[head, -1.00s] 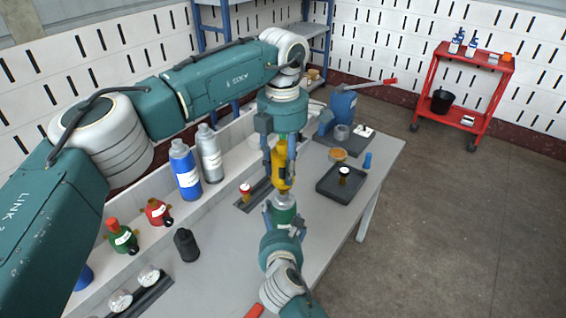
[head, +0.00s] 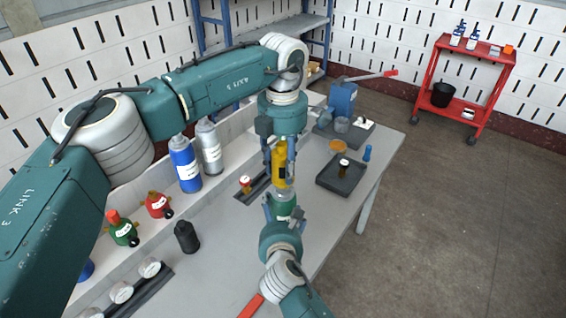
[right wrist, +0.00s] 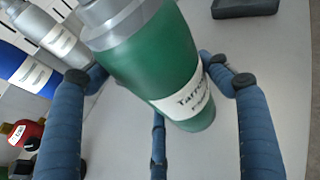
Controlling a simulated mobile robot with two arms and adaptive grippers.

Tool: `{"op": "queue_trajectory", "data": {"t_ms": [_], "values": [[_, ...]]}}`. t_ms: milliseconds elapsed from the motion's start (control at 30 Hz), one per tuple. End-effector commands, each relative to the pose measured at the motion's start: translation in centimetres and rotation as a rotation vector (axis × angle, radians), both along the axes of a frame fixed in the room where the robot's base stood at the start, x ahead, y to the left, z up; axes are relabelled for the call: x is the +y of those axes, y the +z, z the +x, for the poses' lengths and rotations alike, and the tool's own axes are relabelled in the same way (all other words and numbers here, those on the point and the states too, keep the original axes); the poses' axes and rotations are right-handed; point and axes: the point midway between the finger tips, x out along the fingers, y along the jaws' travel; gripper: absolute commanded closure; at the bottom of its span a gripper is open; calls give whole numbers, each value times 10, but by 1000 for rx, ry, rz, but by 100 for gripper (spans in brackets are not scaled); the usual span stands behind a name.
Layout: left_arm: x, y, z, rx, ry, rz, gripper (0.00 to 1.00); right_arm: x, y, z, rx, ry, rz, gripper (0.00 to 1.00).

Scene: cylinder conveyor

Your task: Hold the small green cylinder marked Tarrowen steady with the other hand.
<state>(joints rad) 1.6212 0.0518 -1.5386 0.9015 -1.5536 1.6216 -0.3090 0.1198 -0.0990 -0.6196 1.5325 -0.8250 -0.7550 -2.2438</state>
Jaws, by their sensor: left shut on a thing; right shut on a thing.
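The small green cylinder (head: 284,207) has a grey top and stands below my left gripper in the head view. Its white label, partly readable as "Tarrowen", shows in the right wrist view, where the green cylinder (right wrist: 165,65) is tilted between my blue fingers. My right gripper (head: 283,213) is shut on it; the right gripper (right wrist: 158,85) shows closely around it there. My left gripper (head: 279,174) is shut on a yellow cylinder (head: 279,162) directly above the green one's top. Whether the two cylinders touch is unclear.
A blue bottle (head: 184,165) and a grey bottle (head: 209,150) stand left of the grippers. A black bottle (head: 187,238) stands nearer. A dark tray (head: 328,184) holds a small dark-topped item. A blue press (head: 342,98) stands at the far end. The table's right front is clear.

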Motion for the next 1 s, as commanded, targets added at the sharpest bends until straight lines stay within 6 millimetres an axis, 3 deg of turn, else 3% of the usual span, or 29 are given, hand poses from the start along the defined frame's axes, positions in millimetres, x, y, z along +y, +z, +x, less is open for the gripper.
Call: {"op": "queue_trajectory", "data": {"t_ms": [1000], "values": [[0,-26,0,-1,0,0,88,-2,-3,-1,5,-2,-4,55]]}}
